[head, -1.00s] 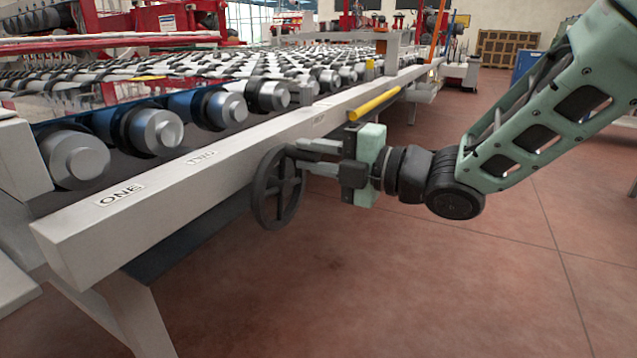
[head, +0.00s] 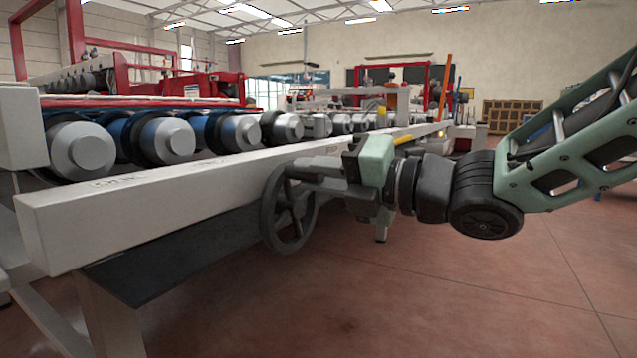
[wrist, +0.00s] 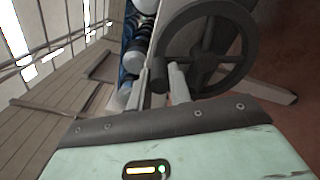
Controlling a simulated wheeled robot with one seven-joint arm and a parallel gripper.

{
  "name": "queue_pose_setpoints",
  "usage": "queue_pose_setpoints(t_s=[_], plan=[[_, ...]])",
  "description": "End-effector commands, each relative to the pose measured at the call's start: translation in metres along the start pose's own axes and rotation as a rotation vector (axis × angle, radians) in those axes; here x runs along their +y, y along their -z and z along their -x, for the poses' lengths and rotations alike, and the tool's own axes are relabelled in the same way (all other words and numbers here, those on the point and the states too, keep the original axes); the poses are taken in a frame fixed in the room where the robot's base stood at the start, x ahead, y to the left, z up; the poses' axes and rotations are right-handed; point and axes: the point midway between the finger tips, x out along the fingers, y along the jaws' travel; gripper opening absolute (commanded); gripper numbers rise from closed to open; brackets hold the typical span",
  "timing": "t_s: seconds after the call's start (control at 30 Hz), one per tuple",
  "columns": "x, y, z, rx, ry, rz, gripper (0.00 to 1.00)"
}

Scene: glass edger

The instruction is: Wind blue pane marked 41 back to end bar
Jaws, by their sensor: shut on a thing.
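A dark spoked handwheel (head: 268,215) stands on the side of the white conveyor beam (head: 130,194). It also shows in the wrist view (wrist: 245,60). My gripper (head: 292,172) is at the wheel's upper edge, its two fingers shut on the handwheel; in the wrist view the fingers (wrist: 165,84) close at the near rim, probably on a knob. The exact contact is partly hidden. Blue shows between and behind the grey rollers (head: 85,148), and I cannot tell pane from roller there. No mark 41 is readable, and the end bar cannot be made out.
Red machine frames (head: 170,85) stand behind the rollers. The reddish floor (head: 400,300) in front of the beam is open. A wooden rack (head: 498,115) stands at the far wall.

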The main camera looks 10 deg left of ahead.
Motion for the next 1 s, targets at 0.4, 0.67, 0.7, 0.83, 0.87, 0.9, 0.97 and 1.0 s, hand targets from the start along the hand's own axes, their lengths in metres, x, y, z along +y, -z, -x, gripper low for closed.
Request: queue_pose_setpoints(t_s=[0.4,0.67,0.7,0.83,0.87,0.9,0.97,1.0], plan=[[-0.001,0.001,0.0,0.002,0.003,0.0,0.41],[-0.001,0.001,0.0,0.001,0.001,0.0,0.41],[-0.001,0.001,0.0,0.001,0.001,0.0,0.41],[0.0,0.0,0.001,0.001,0.001,0.0,0.41],[0.0,0.0,0.002,0.001,0.001,0.0,0.41],[0.0,0.0,0.004,0.0,0.002,0.0,0.41],[0.0,-0.001,0.009,0.0,0.003,0.0,0.41],[0.001,-0.001,0.015,-0.001,0.003,0.001,0.41]])
